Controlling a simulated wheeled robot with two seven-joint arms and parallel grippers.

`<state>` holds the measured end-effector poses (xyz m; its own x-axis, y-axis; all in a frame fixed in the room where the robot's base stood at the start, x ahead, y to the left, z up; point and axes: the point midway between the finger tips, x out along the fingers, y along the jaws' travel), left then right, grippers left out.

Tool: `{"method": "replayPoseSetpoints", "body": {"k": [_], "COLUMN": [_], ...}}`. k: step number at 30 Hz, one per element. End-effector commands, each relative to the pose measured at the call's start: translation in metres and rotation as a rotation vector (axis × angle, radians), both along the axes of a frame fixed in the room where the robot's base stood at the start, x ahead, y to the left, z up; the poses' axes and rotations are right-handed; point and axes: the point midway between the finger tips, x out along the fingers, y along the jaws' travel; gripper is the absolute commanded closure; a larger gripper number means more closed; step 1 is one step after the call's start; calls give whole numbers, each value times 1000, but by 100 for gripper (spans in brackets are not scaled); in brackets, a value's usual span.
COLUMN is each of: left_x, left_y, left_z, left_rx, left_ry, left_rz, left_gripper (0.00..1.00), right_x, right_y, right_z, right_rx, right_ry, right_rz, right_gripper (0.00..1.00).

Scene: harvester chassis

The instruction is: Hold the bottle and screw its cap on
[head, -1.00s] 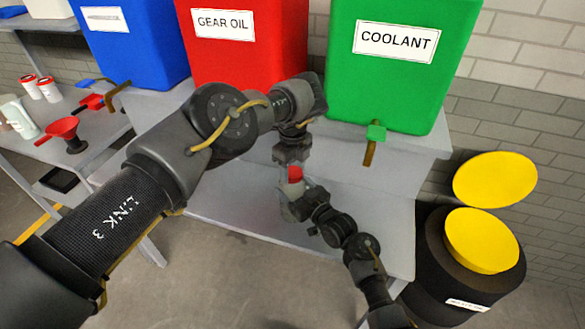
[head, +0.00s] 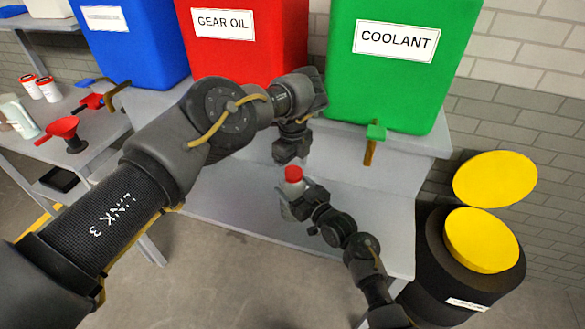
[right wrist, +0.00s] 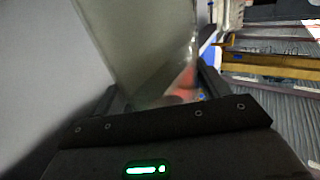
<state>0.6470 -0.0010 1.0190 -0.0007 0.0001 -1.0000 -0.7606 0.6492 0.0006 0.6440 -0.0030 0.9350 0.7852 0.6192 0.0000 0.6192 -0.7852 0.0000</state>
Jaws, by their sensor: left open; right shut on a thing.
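The bottle (head: 287,211) is pale, mostly hidden, and held over the grey bench. Its red cap (head: 293,173) sits at its top; whether it is fully tightened cannot be told. My right gripper (head: 299,201) is shut on the bottle from the lower right. In the right wrist view the translucent bottle (right wrist: 140,45) stands between the fingers, with a blurred red patch behind it. My left gripper (head: 291,159) is open and empty, pointing down just above the cap and apart from it.
The blue tank (head: 135,45), red gear oil tank (head: 245,60) and green coolant tank (head: 395,90) stand behind, the green one with a tap (head: 371,145). A dark drum with a yellow top (head: 481,240) stands at right.

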Motion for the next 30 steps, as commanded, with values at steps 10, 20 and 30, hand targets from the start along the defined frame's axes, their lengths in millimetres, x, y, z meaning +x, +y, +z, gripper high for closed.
{"method": "replayPoseSetpoints", "body": {"k": [10,20,30], "left_x": [1,0,0], "left_y": [0,0,0], "left_z": [69,107,110], "left_rx": [1,1,0], "left_ry": [-3,-1,0], "left_rz": [-2,-1,-1], "left_gripper": [25,25,25], "right_x": [0,0,0], "right_y": [0,0,0], "right_z": [0,0,0], "right_rx": [-1,-1,0], "right_ry": [1,1,0], "right_rz": [0,0,0], "right_gripper": [89,89,89]}}
